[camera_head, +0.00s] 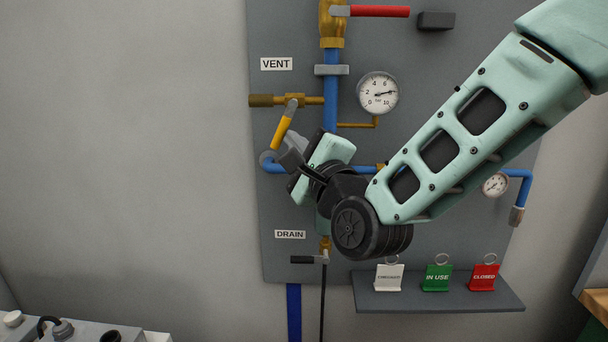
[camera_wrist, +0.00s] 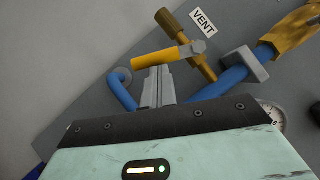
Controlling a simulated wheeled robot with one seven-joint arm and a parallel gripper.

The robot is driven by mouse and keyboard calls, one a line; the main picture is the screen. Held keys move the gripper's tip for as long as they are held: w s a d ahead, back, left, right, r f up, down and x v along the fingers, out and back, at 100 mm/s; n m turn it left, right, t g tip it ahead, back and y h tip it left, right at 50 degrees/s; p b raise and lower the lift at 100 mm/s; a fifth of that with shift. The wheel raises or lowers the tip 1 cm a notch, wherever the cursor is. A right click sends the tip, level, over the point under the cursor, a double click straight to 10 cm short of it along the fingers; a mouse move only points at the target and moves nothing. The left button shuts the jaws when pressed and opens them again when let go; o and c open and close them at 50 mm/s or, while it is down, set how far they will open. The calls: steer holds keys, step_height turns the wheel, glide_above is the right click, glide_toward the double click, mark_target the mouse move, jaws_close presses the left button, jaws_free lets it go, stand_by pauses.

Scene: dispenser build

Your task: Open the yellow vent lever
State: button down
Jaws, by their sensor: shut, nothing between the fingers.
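The yellow vent lever (camera_head: 281,133) hangs down and slightly left from its pivot on the brass vent valve (camera_head: 310,100), below the VENT label (camera_head: 276,64). My gripper (camera_head: 291,159) is just below and right of the lever's lower end. In the wrist view the yellow lever (camera_wrist: 158,58) lies across the picture just beyond the tips of my gripper (camera_wrist: 158,72). The fingers are together with nothing between them. The tips are very close to the lever's side; I cannot tell whether they touch it.
A blue pipe (camera_head: 330,90) and a pressure gauge (camera_head: 378,93) are right of the lever. A blue pipe bend (camera_head: 272,166) lies near my fingers. A red-handled valve (camera_head: 380,11) is above, and a shelf (camera_head: 440,301) with several tags is below. The wall at left is clear.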

mark_target(273, 144)
steer(key=a+m+t+b, duration=0.1)
steer(key=m+b, duration=0.1)
steer(key=b, duration=0.2)
steer(key=m+t+h+b, duration=0.1)
steer(key=m+b, duration=0.1)
steer(key=b, duration=0.1)
steer(key=a+f+m+t+b, duration=0.1)
steer(key=m+b, duration=0.1)
steer(key=b, duration=0.2)
steer(key=shift+a+h+b, duration=0.3)
steer(key=shift+h, duration=0.1)
steer(key=m+h+b, duration=0.1)
steer(key=b, duration=0.1)
steer(key=a+m+t+h+b, duration=0.1)
steer(key=m+b, duration=0.1)
steer(key=b, duration=0.1)
steer(key=r+m+t+h+b, duration=0.1)
steer(key=m+b, duration=0.1)
steer(key=shift+a, duration=0.2)
steer(key=shift+w+a+r+m+t+h+b, duration=0.1)
steer(key=shift+a+r+m+t+h+b, duration=0.3)
steer(key=shift+m+h+b, duration=0.7)
steer(key=shift+s+a+r+m+t+h+b, duration=0.1)
steer(key=shift+a+r+m+h+b, duration=0.3)
steer(key=shift+m+b, duration=1.2)
steer(key=shift+w+a+r+m+t+h+b, duration=0.15)
steer(key=shift+r+m+h+b, duration=0.7)
steer(key=shift+b, duration=1.1)
steer(key=shift+f, duration=0.1)
